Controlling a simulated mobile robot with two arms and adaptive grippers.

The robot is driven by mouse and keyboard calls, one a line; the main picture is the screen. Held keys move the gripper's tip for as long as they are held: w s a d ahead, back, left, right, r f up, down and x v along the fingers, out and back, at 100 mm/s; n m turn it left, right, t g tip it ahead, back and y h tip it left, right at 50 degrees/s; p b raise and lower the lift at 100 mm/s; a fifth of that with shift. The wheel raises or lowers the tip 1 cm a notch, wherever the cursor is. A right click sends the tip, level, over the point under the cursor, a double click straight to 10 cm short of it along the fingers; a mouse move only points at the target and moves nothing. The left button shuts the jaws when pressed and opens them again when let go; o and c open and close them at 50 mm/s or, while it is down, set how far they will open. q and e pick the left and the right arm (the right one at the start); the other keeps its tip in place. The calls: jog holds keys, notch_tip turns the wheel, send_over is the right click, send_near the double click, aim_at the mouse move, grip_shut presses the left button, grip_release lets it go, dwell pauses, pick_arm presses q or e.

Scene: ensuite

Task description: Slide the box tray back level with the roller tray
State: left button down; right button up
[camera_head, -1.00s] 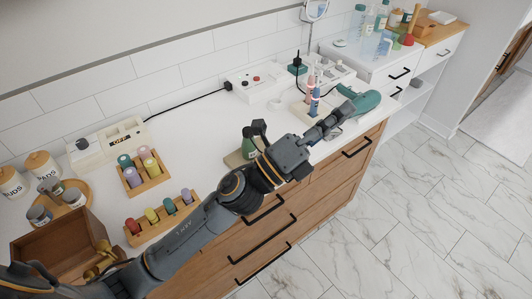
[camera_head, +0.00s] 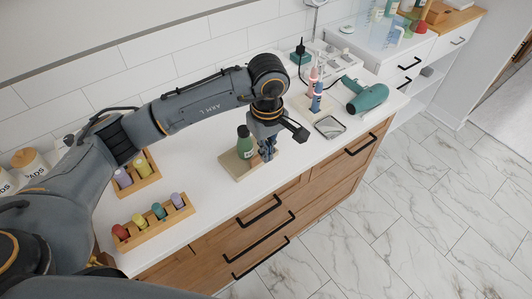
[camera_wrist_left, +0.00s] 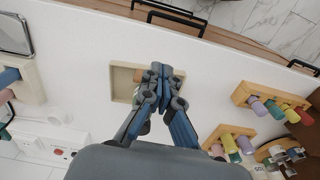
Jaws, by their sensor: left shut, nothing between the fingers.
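A small light-wood tray (camera_head: 232,168) lies on the white counter with a green bottle with a dark cap (camera_head: 245,143) standing on it. I take it as the box tray, though I cannot make out a box. My left gripper (camera_head: 268,156) points down at the tray's right end, shut and empty; contact is unclear. In the left wrist view the shut fingers (camera_wrist_left: 160,72) overlap the tray (camera_wrist_left: 122,82). Two wooden racks of coloured rollers stand to the left: a front one (camera_head: 155,232) and a back one (camera_head: 147,184). My right gripper is not in view.
The counter between the front rack and the tray is clear. The counter's front edge (camera_head: 255,203) runs close by.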

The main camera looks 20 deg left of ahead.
pick_arm(q)
notch_tip(320, 180, down, 8)
jog(key=p, duration=0.2)
jog(key=shift+s+d+f+p, duration=0.1)
jog(key=shift+s+f+p, duration=0.05)
jog(key=shift+f+p, duration=0.15)
jog(key=shift+w+a+p, duration=0.7)
jog(key=shift+w+a, duration=0.15)
jog(key=shift+a, duration=0.05)
jog(key=shift+w+a+f, duration=0.15)
jog(key=shift+w+a, duration=0.4)
jog(key=shift+a, duration=0.05)
